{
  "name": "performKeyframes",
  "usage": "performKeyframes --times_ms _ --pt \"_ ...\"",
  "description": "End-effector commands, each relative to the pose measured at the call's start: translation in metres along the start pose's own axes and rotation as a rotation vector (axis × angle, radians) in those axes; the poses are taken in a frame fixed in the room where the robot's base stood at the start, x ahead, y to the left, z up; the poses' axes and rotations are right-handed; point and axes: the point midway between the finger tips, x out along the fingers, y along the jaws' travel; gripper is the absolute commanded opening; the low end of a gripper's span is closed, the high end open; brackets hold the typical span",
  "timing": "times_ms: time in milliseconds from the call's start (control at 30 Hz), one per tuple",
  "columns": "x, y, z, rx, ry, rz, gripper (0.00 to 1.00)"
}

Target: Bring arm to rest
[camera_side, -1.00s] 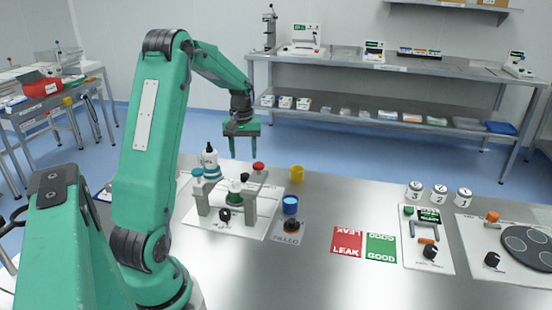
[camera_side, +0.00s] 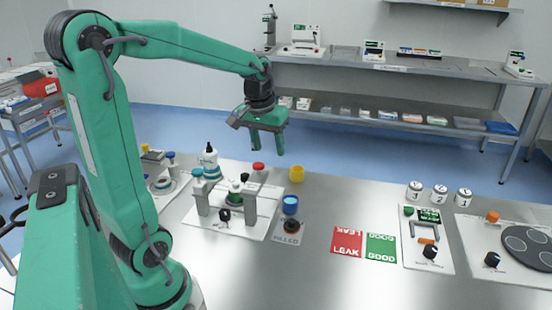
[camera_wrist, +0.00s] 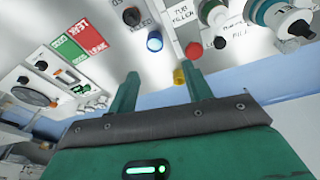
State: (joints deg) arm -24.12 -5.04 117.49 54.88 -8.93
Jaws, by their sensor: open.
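My gripper (camera_side: 266,143) is a green two-finger gripper, raised above the back part of the steel table (camera_side: 330,285). Its fingers point down, apart and empty. In the wrist view my gripper (camera_wrist: 162,85) shows two separate green fingers with nothing between them. The yellow cup (camera_side: 297,174) and the blue cup (camera_side: 290,205) stand on the table below and to the right of it. In the wrist view the blue cup (camera_wrist: 155,42) is near the fingertips and the yellow cup (camera_wrist: 179,77) shows between the fingers.
A fixture with grey posts (camera_side: 249,207) and a white bottle (camera_side: 209,162) stand below my gripper. The red LEAK card (camera_side: 347,242) and green GOOD card (camera_side: 381,247) lie to the right. Numbered white jars (camera_side: 439,194) stand farther right. Space around the raised gripper looks clear.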

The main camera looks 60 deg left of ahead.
Motion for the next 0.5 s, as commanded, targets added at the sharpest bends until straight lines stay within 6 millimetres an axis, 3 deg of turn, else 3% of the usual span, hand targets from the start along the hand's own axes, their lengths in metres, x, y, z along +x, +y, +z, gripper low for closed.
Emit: performKeyframes --times_ms 200,500 --pt "-0.025 0.029 0.04 0.14 0.066 0.036 0.5" --pt "-0.046 0.054 0.098 0.324 0.15 0.091 0.5"
